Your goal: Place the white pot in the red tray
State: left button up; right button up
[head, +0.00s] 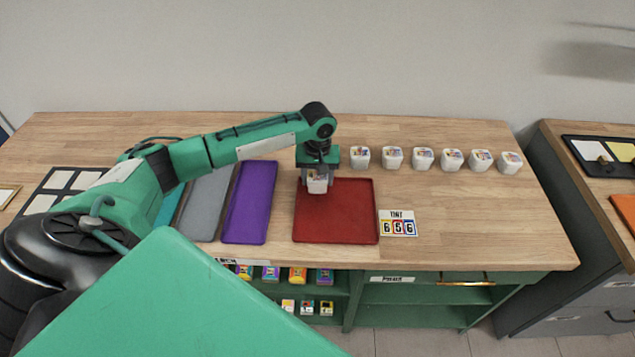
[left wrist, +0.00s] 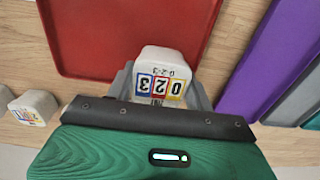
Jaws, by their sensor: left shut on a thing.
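My left gripper (head: 318,176) is shut on a white pot (head: 317,186) at the back edge of the red tray (head: 337,222). In the left wrist view, the fingers of my left gripper (left wrist: 160,88) sit on both sides of the white pot (left wrist: 163,62), which carries a label with coloured digits. The pot overlaps the near rim of the red tray (left wrist: 130,35) in that view. Its height above the tray is hard to tell. The tray's visible surface is empty. My right gripper is not in view.
Several other white pots (head: 423,159) stand in a row to the right. A purple tray (head: 250,203) and a grey tray (head: 207,205) lie left of the red one. A TINT card (head: 398,223) lies at its right. Bare wood (head: 480,220) is free farther right.

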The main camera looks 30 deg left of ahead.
aim_at(317, 184)
pick_arm(q)
notch_tip(317, 184, down, 3)
jog(key=shift+r, duration=0.2)
jog(key=shift+f, duration=0.15)
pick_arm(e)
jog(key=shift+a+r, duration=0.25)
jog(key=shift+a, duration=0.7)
pick_arm(q)
jog(key=o, duration=1)
jog(key=shift+f, duration=0.15)
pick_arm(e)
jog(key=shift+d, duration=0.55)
pick_arm(q)
jog(key=shift+r, duration=0.45)
notch_tip(317, 184, up, 12)
jog(key=shift+f+b, duration=0.25)
jog(key=shift+b, duration=0.8)
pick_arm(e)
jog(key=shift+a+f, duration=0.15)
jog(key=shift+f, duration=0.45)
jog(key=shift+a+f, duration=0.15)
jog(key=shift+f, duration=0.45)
